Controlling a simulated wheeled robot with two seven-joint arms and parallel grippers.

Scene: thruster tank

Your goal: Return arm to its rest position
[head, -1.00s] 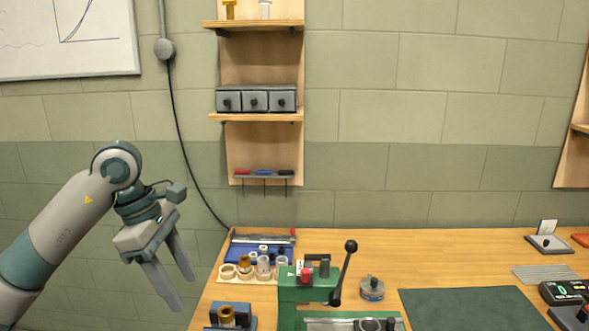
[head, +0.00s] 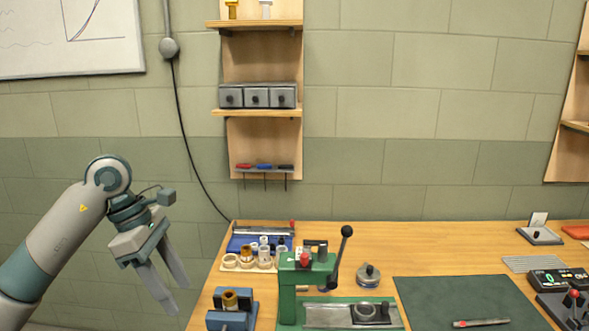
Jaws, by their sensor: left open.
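My left gripper (head: 166,287) is open and empty. It hangs in the air at the left of the head view, fingers pointing down, left of the bench's left edge. My left arm comes in from the left with its elbow bent. My right gripper does not show. The wooden workbench (head: 440,252) fills the lower right. A green press (head: 293,290) with a black-knobbed lever stands at its left part, apart from my gripper.
A blue block holding a brass part (head: 232,312) sits at the bench's front left corner. Behind it is a wooden rack with small cylinders (head: 231,262). A dark green mat (head: 450,297) bears a red-ended tool (head: 480,322). A shelf unit (head: 263,148) hangs on the wall.

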